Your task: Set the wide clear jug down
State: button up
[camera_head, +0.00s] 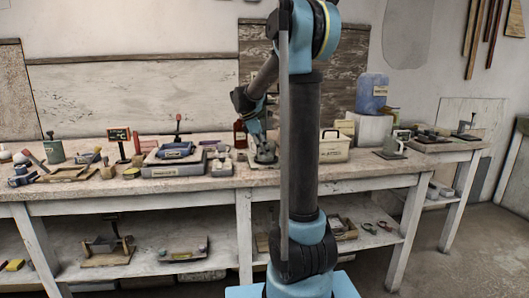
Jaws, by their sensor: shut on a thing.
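My gripper (261,140) points down over the middle of the long workbench (215,183), just left of my arm's dark upright link. It is shut on a greyish see-through vessel, the wide clear jug (265,154), which looks upright. The jug is small in the picture and partly covered by the gripper. Its base is at or close above the bench top; I cannot tell whether it touches.
A grey tray with a blue item (175,152) stands left of the jug. A brown bottle (240,134) is close behind left. Several tools crowd the bench's left part.

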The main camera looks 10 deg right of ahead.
jog(key=o, duration=1.5)
jog(key=shift+o, duration=0.2)
jog(key=shift+a+r, duration=0.15)
jog(key=shift+r, duration=0.2)
jog(key=a, duration=0.8)
jog(key=w+a, duration=0.1)
jog(key=a, duration=0.3)
jog(key=shift+w+r, duration=0.1)
jog(key=shift+r, duration=0.1)
